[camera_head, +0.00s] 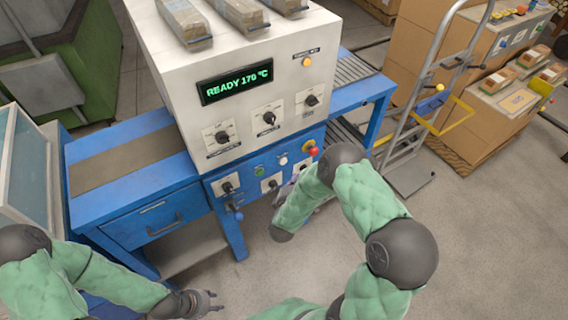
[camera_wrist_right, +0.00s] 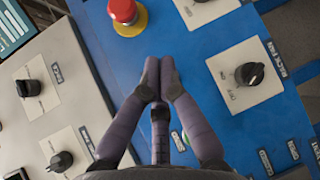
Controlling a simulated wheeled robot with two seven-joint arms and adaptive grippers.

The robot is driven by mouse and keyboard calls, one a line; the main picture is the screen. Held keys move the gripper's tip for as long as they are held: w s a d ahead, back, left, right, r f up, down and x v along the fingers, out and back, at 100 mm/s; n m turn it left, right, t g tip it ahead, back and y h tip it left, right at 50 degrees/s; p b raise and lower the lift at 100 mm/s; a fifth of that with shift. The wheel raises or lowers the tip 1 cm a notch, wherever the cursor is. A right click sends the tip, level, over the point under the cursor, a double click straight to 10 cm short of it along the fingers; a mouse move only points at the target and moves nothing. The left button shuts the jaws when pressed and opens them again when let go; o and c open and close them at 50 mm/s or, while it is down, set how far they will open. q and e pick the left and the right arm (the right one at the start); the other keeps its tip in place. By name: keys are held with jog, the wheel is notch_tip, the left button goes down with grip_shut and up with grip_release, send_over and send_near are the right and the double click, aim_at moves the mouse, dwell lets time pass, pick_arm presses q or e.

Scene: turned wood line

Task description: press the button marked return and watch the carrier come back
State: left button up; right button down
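The blue control panel (camera_head: 245,180) carries a green button (camera_head: 260,172), a white button (camera_head: 283,160) and a red mushroom button (camera_head: 313,151). The red button with its yellow ring (camera_wrist_right: 123,12) also shows in the right wrist view. I cannot read a return label on any of them. My right gripper (camera_wrist_right: 160,68) is shut and empty, its fingertips together over the blue panel. A green-and-white edge (camera_wrist_right: 180,140) shows behind its fingers, mostly hidden. In the head view my right arm partly covers this gripper. My left gripper (camera_head: 212,301) is open and empty, low over the floor. I cannot make out the carrier.
A white machine housing (camera_head: 240,110) with a READY 170 °C display (camera_head: 236,81) stands above the panel. A blue bench with a brown strip (camera_head: 130,160) extends left, a roller track (camera_head: 355,68) right. A hand truck (camera_head: 420,110) stands right; floor at lower right is clear.

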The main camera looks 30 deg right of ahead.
aim_at(283, 161)
jog(key=shift+w+a+b, duration=0.15)
jog(key=shift+w+b, duration=0.15)
jog(key=shift+w, duration=0.95)
jog(key=shift+w+a+b, duration=0.1)
jog(key=shift+w+b, duration=0.15)
jog(key=shift+w, duration=1)
jog(key=shift+w, duration=0.15)
jog(key=shift+w, duration=0.3)
